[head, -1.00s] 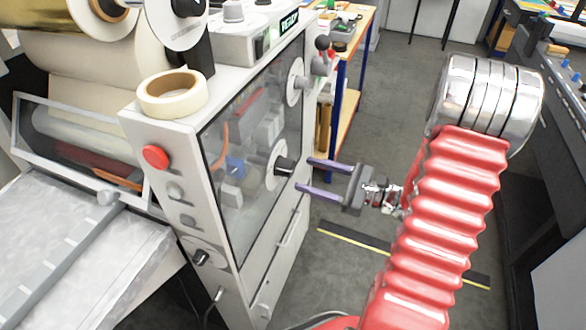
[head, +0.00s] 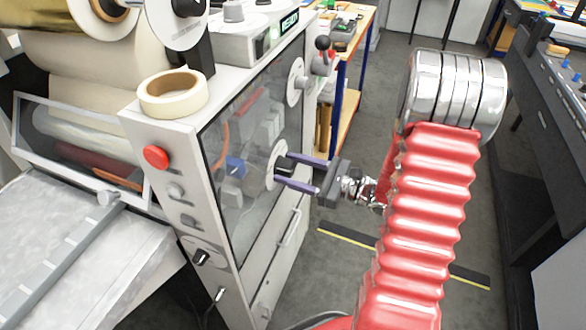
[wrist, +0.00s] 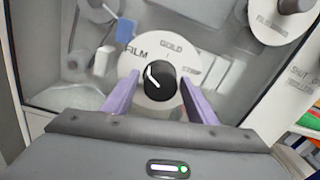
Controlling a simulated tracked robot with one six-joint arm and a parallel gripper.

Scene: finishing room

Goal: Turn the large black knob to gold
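The large black knob (wrist: 160,82) sits on a round white dial plate on the machine's clear front panel. In the wrist view, the dial (wrist: 128,80) reads FILM at left and GOLD at top; a label at right is too blurred to read. The knob's white pointer line points up-left, towards FILM. My gripper (wrist: 160,76) is open, with one purple finger on each side of the knob and a narrow gap seeming to show on both sides. In the head view, my gripper (head: 282,168) reaches the knob (head: 286,166) from the right, partly covering it.
Another dial with a knob (head: 301,82) sits higher on the panel, near a lever with a black ball (head: 322,43). A red button (head: 155,157) and a tape roll (head: 173,93) are on the machine's left side.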

